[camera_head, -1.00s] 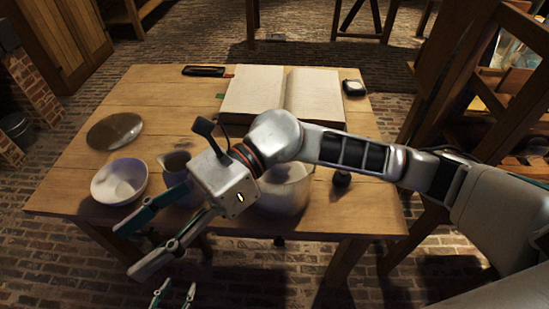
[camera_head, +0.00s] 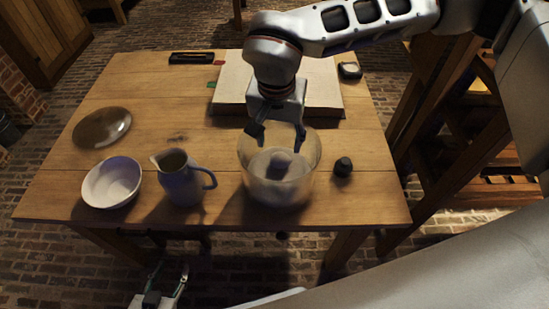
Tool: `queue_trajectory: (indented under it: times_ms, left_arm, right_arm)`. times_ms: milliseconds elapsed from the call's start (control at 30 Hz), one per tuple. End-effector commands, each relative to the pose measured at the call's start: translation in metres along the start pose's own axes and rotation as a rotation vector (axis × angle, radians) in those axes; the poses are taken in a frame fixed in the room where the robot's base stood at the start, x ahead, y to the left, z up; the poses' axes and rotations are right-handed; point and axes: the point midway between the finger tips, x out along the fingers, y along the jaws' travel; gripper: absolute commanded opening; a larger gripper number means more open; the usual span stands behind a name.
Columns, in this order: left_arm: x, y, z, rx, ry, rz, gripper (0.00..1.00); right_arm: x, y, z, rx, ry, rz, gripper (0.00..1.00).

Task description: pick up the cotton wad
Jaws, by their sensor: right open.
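A wide glass jar (camera_head: 249,178) stands near the table's front edge, right of the middle. A pale rounded lump (camera_head: 280,160) shows inside it and looks like the cotton wad; its outline is blurred through the glass. My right gripper (camera_head: 277,143) points down at the jar's mouth, fingers apart, one on each side above the lump. I cannot tell how deep the fingertips reach. My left gripper (camera_head: 168,277) is low in front of the table, below its edge, with its fingers apart and empty.
A grey jug (camera_head: 182,185) and a white bowl (camera_head: 112,183) stand left of the jar. A round dish (camera_head: 102,128) lies behind the bowl. A small dark knob-like object (camera_head: 343,167) is right of the jar. An open book (camera_head: 232,85) lies behind, partly covered by my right arm.

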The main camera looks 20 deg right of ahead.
Motion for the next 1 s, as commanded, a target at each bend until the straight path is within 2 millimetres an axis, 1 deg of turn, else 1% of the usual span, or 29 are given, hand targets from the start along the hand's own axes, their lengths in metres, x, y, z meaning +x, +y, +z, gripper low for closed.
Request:
queue_trajectory:
  times_ms: [100,267,400,533,633,867,900,1000]
  left_arm:
    - [0.0,0.003,0.001,-0.004,-0.001,0.003,0.4]
    - [0.001,0.005,0.0,-0.009,0.0,0.004,0.4]
    - [0.0,0.005,-0.002,-0.009,0.001,0.003,0.4]
    - [0.0,0.005,-0.001,-0.009,0.0,0.003,0.4]
    - [0.001,0.005,-0.001,-0.009,0.0,0.003,0.4]
    - [0.001,0.004,-0.001,-0.009,0.001,0.003,0.4]
    - [0.001,0.004,-0.001,-0.009,0.001,0.003,0.4]
    - [0.001,0.004,-0.002,-0.008,0.001,0.003,0.4]
  right_arm:
    - [0.014,0.0,0.001,0.001,-0.004,0.0,0.5]
    - [0.03,0.001,0.0,0.002,-0.005,0.0,0.5]
    - [0.05,0.002,-0.002,0.002,-0.007,0.0,0.5]
    - [0.066,0.001,-0.002,0.001,-0.006,-0.001,0.5]
    - [0.072,0.001,-0.002,0.001,-0.005,-0.002,0.5]
    - [0.072,0.001,-0.002,0.0,-0.004,-0.003,0.5]
    - [0.072,0.001,-0.002,0.0,-0.004,-0.003,0.39]
    - [0.072,0.001,-0.002,0.001,-0.004,-0.003,0.21]
